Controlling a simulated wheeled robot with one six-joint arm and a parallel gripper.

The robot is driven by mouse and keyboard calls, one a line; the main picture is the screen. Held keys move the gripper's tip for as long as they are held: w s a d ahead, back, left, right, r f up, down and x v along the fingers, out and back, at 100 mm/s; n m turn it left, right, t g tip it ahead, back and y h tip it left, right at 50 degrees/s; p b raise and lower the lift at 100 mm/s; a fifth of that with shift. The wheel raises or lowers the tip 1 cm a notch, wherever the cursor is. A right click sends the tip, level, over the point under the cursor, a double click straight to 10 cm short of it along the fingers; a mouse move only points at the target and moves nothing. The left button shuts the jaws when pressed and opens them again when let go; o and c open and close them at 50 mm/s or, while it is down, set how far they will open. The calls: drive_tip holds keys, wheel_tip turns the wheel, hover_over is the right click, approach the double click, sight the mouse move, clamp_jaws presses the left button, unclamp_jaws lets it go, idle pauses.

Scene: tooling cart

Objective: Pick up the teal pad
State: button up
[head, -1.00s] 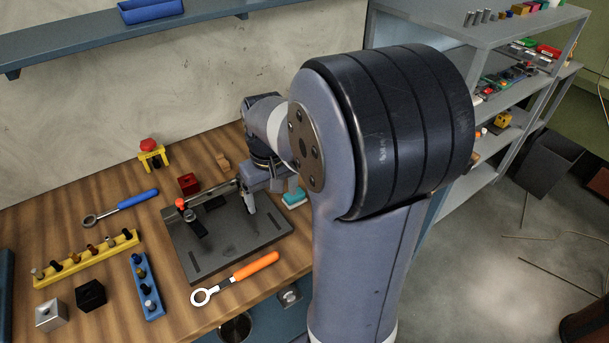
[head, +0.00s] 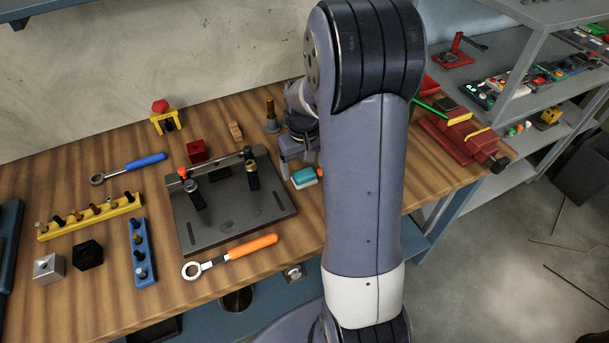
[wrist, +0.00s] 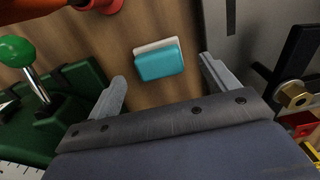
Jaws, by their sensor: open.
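The teal pad (head: 304,175) lies on the wooden table just right of the dark fixture plate. In the wrist view the teal pad (wrist: 160,63) shows a teal face with a pale, whitish layer along one long edge. My gripper (wrist: 163,88) is open and empty, with one finger on each side of the pad's position in the picture. The pad appears beyond the fingertips and apart from them. In the head view my gripper (head: 302,168) is beside the pad and partly hidden by my arm.
A dark fixture plate (head: 240,212) with clamps stands left of the pad. In the wrist view a green block with a green-knobbed lever (wrist: 17,52) is at left, and a red-orange part (wrist: 105,5) is near the top. An orange-handled wrench (head: 252,246) lies in front.

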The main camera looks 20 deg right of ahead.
sight(304, 173)
drive_tip(key=shift+f, duration=1.65)
drive_tip(key=c, duration=1.1)
wheel_tip(304, 173, up, 10)
drive_tip(key=shift+r+b, duration=0.1)
drive_tip(key=shift+b, duration=0.25)
drive_tip(key=shift+c, duration=0.2)
drive_tip(key=o, duration=0.5)
drive_tip(key=c, duration=0.3)
drive_tip(key=shift+s, duration=0.1)
drive_tip(key=shift+c, duration=0.2)
